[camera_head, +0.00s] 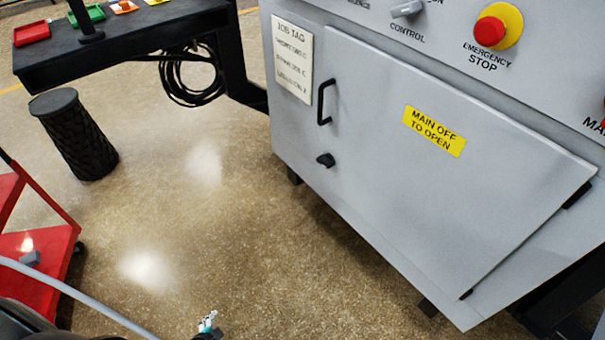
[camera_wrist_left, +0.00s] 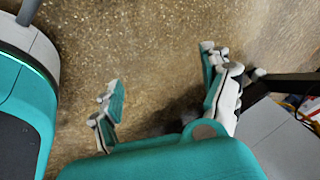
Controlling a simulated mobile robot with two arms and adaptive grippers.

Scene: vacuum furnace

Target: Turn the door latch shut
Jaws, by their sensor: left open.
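The grey cabinet door (camera_head: 430,190) fills the right of the head view and looks closed against the cabinet front. Its small black latch (camera_head: 326,160) sits near the door's left edge, below a black vertical pull handle (camera_head: 325,102). The latch looks tilted, but I cannot tell whether it is engaged. A fingertip of my left gripper (camera_head: 208,325) shows at the bottom edge, well below and left of the latch. In the left wrist view my left gripper (camera_wrist_left: 160,85) is open, with its fingers apart and only floor between them. My right gripper is not in view.
A red cart (camera_head: 40,245) stands at the left. A black stool (camera_head: 75,135) and a dark table (camera_head: 130,45) with coloured trays stand behind. A red emergency stop (camera_head: 489,31) and control switch (camera_head: 407,9) sit above the door. Floor left of the cabinet is clear.

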